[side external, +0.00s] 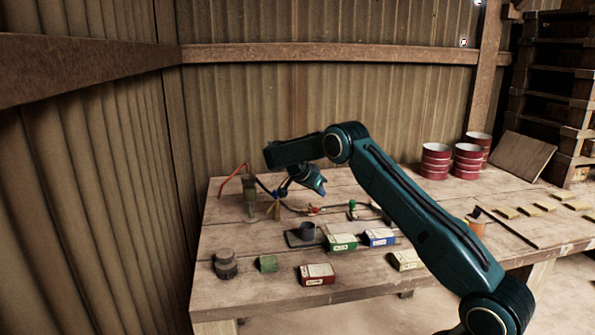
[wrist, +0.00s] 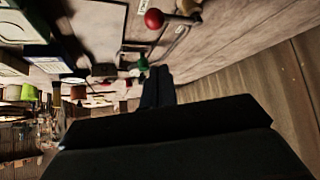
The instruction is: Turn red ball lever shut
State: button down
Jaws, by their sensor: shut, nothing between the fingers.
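The red ball (side external: 313,210) of the lever sits low over the bench, among thin dark pipework. In the wrist view my gripper's black fingers (wrist: 158,86) are together and empty, pointing toward a green ball (wrist: 143,62) farther off. The valve body under the red ball is too small to make out in the side view.
The green ball (side external: 352,204) stands right of the red one. A post with a red handle (side external: 232,180) is at left. Red tins (side external: 435,161) are at right.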

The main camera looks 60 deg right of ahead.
jog(key=shift+w+a+r, duration=0.4)
jog(key=shift+w+r, duration=0.2)
jog(key=shift+r, duration=0.2)
jog(key=shift+w+a+r, duration=0.4)
jog(key=shift+w+r, duration=0.2)
jog(key=shift+r, duration=0.15)
jog(key=shift+r, duration=0.1)
jog(key=s+a+r+n+t+y, duration=0.1)
jog(key=a+r+n+t, duration=0.1)
jog(key=a+r+n, duration=0.3)
jog(key=s+a+r+t, duration=0.1)
jog(key=a+r, duration=0.2)
jog(key=r, duration=0.4)
jog(key=s+a+r+n+t+y, duration=0.25)
jog(key=s+a+r+n, duration=0.25)
jog(key=s+a+r, duration=0.3)
jog(key=s+a+f+n+y, duration=0.1)
jog(key=s+a+f+n, duration=0.1)
jog(key=s+a, duration=0.4)
jog(key=s+a+f+n+t+y, duration=0.1)
jog(key=s+a+n, duration=0.4)
jog(key=s, duration=0.6)
jog(key=s+a+f+n+t+y, duration=0.1)
jog(key=s+a+f+n+y, duration=0.2)
jog(key=s+a, duration=0.3)
jog(key=s+f, duration=0.1)
jog(key=s, duration=0.1)
jog(key=shift+s+a+n, duration=0.35)
jog(key=shift+n, duration=0.05)
